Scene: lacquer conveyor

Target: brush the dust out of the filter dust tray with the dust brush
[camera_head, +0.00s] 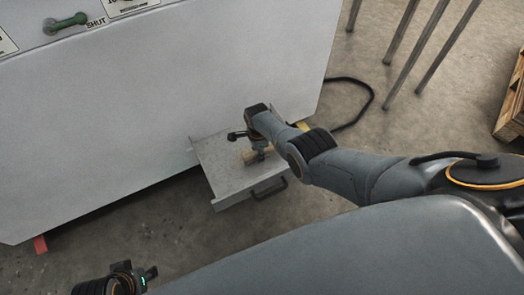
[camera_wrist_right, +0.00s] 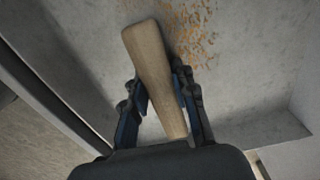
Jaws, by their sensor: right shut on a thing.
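The filter dust tray (camera_head: 226,176) is a grey metal tray pulled out from the bottom of a large grey cabinet, with a dark handle (camera_head: 269,190) on its front. My right gripper (camera_head: 258,148) is over the tray, shut on the wooden dust brush (camera_wrist_right: 150,70). In the wrist view the pale wooden handle lies between the two fingers (camera_wrist_right: 163,100); the bristles are hidden. Orange-brown dust (camera_wrist_right: 190,30) is scattered on the tray floor beside the brush. My left gripper (camera_head: 125,275) shows partly at the bottom left edge, away from the tray; its fingers are unclear.
A black cable (camera_head: 368,90) loops on the floor. Metal legs (camera_head: 405,45) and a wooden pallet (camera_head: 512,105) stand at right.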

